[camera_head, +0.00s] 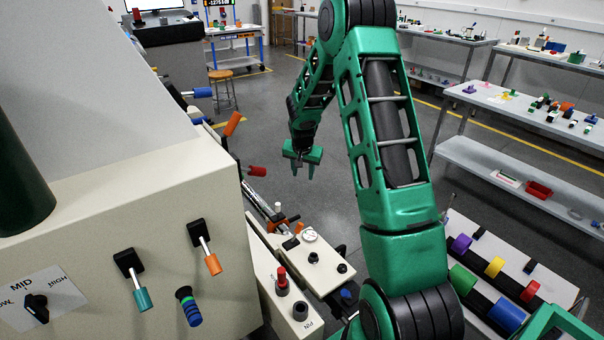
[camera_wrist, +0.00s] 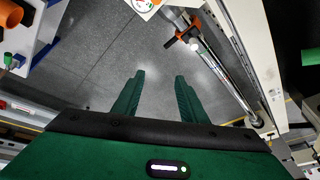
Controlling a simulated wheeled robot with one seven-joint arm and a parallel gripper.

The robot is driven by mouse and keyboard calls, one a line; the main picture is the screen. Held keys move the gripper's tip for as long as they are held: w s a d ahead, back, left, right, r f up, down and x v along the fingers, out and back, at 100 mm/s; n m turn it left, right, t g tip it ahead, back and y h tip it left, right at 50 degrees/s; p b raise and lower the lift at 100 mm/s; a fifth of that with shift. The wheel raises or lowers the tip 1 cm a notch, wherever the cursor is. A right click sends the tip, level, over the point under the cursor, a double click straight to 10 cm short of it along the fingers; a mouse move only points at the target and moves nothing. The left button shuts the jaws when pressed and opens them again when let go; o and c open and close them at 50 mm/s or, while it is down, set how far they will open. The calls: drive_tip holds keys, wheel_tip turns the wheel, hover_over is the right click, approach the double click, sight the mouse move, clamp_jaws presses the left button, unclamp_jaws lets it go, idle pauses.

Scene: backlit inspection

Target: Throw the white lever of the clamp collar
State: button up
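An orange clamp collar (camera_head: 291,222) sits on a metal rail beside the cream machine in the head view. A small white upright piece (camera_head: 278,207), which looks like its white lever, stands next to it. In the wrist view the orange collar (camera_wrist: 182,35) is at the upper right, around the rail (camera_wrist: 225,75), with a pale piece (camera_wrist: 195,43) at its side; its exact lever position is too small to tell. My gripper (camera_head: 302,173) is open and empty above the floor, beyond the collar and apart from it. Its parted fingers show in the wrist view (camera_wrist: 159,88).
The cream machine (camera_head: 150,215) with coloured levers fills the left. Red (camera_head: 257,171) and orange (camera_head: 233,123) handles stick out near the rail. A cream fixture (camera_head: 300,262) stands in front of the collar. Open floor (camera_head: 285,110) lies around my gripper.

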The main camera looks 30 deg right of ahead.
drive_tip(key=shift+s+r, duration=0.2)
drive_tip(key=shift+r, duration=0.05)
drive_tip(key=shift+c, duration=0.6)
